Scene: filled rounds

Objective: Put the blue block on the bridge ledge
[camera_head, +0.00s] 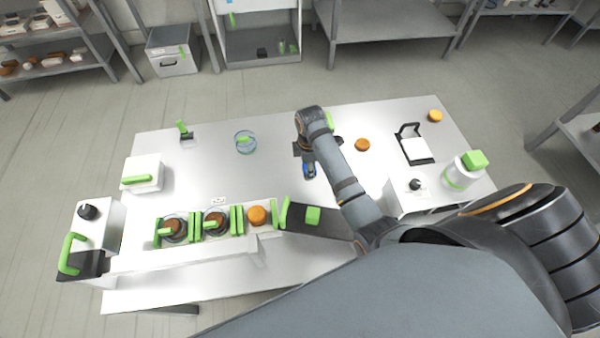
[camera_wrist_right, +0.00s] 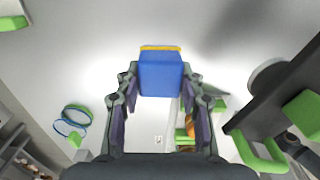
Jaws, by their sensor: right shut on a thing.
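The blue block (camera_wrist_right: 161,76) is between the fingertips of my right gripper (camera_wrist_right: 160,88) in the wrist view, with a yellow-orange strip along its far edge. The gripper is shut on the block; whether the block touches the table is unclear. I cannot tell for certain which structure is the bridge ledge; a raised white stand (camera_head: 399,197) is to the right of my right forearm. My left gripper is not in view.
A row of green-edged holders with brown rounds (camera_head: 215,222) runs along the near left. A dark ramp (camera_head: 325,224) lies beside it. A blue-green ring (camera_head: 245,143), an orange round (camera_head: 362,145) and a white jar (camera_head: 459,173) stand on the table (camera_head: 210,180).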

